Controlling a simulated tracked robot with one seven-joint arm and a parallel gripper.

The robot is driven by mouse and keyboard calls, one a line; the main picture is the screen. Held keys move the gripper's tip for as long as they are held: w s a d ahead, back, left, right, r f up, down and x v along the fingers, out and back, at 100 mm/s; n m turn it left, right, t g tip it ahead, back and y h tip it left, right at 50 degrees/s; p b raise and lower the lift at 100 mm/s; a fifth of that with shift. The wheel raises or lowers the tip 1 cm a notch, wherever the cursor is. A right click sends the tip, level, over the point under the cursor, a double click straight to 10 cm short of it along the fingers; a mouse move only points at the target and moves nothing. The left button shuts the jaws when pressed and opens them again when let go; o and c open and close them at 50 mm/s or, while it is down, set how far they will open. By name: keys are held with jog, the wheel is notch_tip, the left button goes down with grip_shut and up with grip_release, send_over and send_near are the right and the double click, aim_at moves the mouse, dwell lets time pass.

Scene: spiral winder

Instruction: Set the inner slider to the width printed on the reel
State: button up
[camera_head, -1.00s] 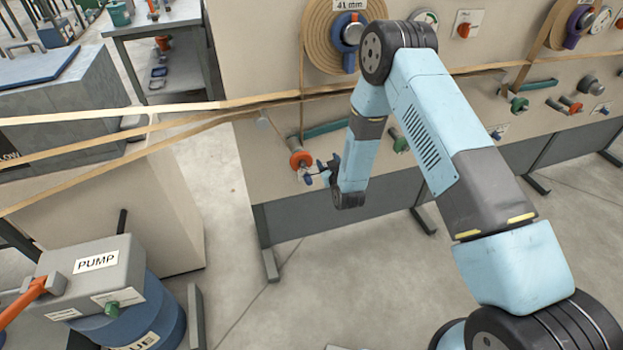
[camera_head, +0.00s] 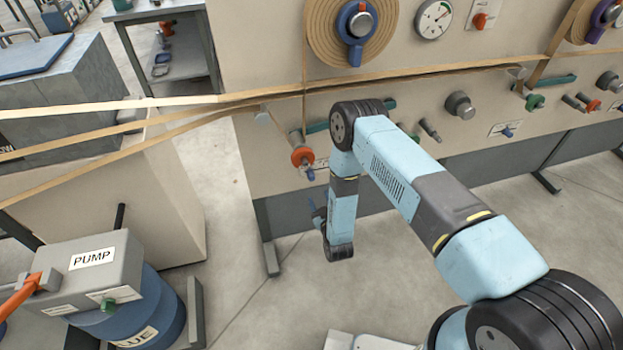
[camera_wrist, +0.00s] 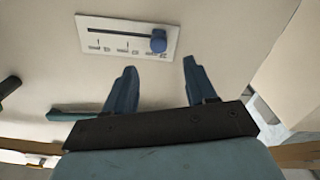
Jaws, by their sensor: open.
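A white scale plate (camera_wrist: 128,37) with a dark slot and a blue slider knob (camera_wrist: 158,41) shows upside down in the wrist view. The knob stands at the slot's right end in that picture; the scale print is too small to read surely. In the head view this plate (camera_head: 321,163) shows beside my arm, partly hidden. My gripper (camera_wrist: 160,64) is open and empty, its two blue fingers apart and short of the knob in the picture. The gripper (camera_head: 319,214) hangs low before the panel in the head view. The tan reel (camera_head: 325,35) with a blue hub is cut off at the top; no number shows now.
Tan strips (camera_head: 200,110) run left from the panel. A second slider plate (camera_head: 506,130) is farther right. A pump (camera_head: 92,268) stands at lower left. The floor before the panel is clear.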

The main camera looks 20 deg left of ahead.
aim_at(312, 180)
jog(key=x, duration=1.1)
jog(key=shift+w+d, duration=0.1)
jog(key=shift+w, duration=0.15)
grip_shut()
